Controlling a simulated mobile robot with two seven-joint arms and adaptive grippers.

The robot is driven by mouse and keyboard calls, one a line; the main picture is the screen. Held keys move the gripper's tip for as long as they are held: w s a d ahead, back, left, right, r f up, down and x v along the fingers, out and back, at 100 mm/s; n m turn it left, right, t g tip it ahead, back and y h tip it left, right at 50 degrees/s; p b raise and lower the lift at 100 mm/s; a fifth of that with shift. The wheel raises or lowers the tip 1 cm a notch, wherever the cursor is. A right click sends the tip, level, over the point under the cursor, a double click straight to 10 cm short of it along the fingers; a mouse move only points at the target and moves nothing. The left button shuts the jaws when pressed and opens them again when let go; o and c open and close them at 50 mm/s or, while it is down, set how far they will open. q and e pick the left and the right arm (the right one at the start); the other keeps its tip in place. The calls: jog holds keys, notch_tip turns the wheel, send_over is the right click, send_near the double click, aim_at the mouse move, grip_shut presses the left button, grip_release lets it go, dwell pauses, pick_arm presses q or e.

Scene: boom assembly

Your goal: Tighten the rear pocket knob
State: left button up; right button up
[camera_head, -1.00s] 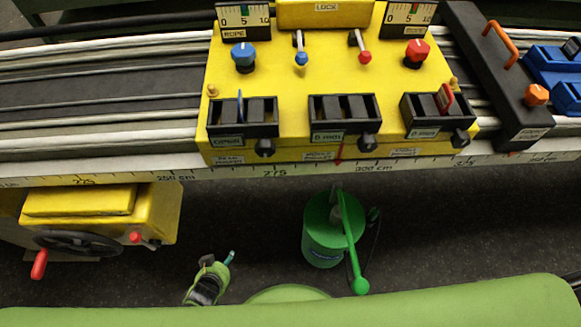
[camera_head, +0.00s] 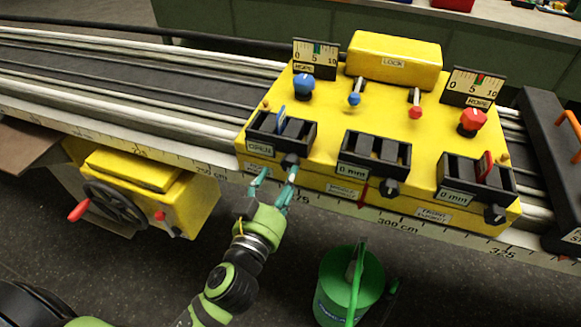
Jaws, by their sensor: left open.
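The yellow carriage (camera_head: 330,120) has three black pockets along its front. The leftmost pocket (camera_head: 265,146), which I take as the rear one from its place, has a label that seems to read OPEN and a blue piece (camera_head: 281,116) standing in it. Its black knob (camera_head: 290,160) sticks out at the pocket's lower right corner. My left gripper (camera_head: 276,179) is open with teal fingertips, just below and in front of that knob. Its right finger is close under the knob; I cannot tell whether they touch. The right gripper is not in view.
The middle pocket (camera_head: 375,158) and right pocket (camera_head: 478,184) read 0 mm and have their own knobs. A scale rail runs below the carriage. A yellow box with a handwheel (camera_head: 115,205) is at left. A green bucket (camera_head: 348,285) stands below.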

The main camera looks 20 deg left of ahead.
aim_at(289, 167)
pick_arm(q)
jog(key=w+p, duration=0.1)
jog(key=w, duration=0.2)
jog(key=shift+w+d, duration=0.1)
jog(key=shift+w, duration=0.55)
jog(key=shift+f, duration=0.1)
jog(key=c, duration=1.1)
jog(key=shift+c, duration=0.2)
